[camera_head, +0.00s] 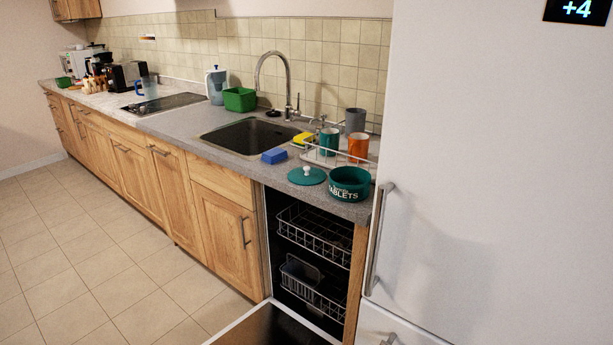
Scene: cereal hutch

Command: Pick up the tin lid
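The tin lid (307,176) is a round teal disc with a pale knob on top. It lies flat on the grey counter, above the open dishwasher and near the counter's front edge. The teal tin (349,184), with white lettering that includes "TABLETS", stands upright and uncovered just right of the lid. Neither of my grippers shows in the head view.
The dishwasher (318,232) stands open with its door (275,325) down in front. A tall white fridge (490,170) borders the counter's right end. A blue sponge (274,156), a wire rack (338,158) and an orange mug (358,146) are behind the lid.

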